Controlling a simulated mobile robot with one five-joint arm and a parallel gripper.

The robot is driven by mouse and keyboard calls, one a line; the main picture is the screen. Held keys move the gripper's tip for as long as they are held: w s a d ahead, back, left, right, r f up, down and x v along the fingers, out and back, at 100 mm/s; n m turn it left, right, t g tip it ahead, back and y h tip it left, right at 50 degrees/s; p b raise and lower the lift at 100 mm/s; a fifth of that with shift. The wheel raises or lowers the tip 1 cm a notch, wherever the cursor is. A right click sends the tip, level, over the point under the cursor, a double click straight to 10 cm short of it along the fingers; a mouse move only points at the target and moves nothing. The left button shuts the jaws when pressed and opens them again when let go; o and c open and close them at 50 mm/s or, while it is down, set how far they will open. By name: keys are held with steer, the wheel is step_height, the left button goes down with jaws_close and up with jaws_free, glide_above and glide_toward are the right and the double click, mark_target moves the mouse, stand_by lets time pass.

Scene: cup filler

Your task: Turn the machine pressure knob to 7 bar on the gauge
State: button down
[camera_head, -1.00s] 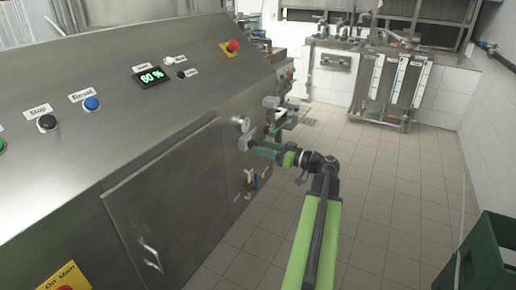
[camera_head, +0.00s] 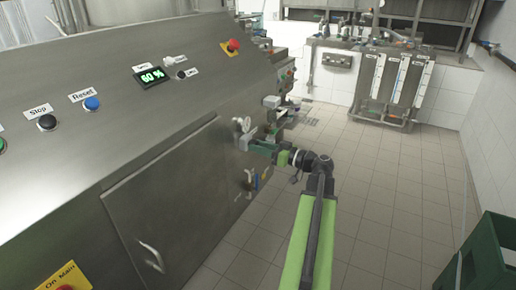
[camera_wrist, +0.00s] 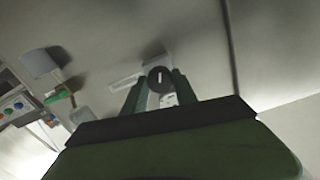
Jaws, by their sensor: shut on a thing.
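The pressure knob (camera_wrist: 158,77) is a dark round knob with a white mark, seen in the wrist view on the machine's steel face. My gripper (camera_wrist: 156,88) has its two green fingers on either side of it, shut on the knob. In the head view my gripper (camera_head: 256,146) reaches the machine's right end, where the fingers hide the knob. The gauge (camera_head: 241,124) is a small round dial just above the gripper. Its reading is too small to make out.
The steel machine (camera_head: 170,190) fills the left, with a display (camera_head: 151,77) reading 60 % and a red emergency button (camera_head: 232,46). Valves and fittings (camera_head: 272,103) stick out just beyond the gripper. A green crate (camera_head: 485,255) stands at lower right. The tiled floor between is clear.

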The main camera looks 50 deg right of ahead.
steer(key=shift+m, duration=3.2)
steer(key=shift+r, duration=0.1)
steer(key=c, duration=1)
jaws_free()
steer(key=v, duration=1.7)
steer(key=shift+s+d, duration=0.2)
steer(key=shift+s, duration=0.05)
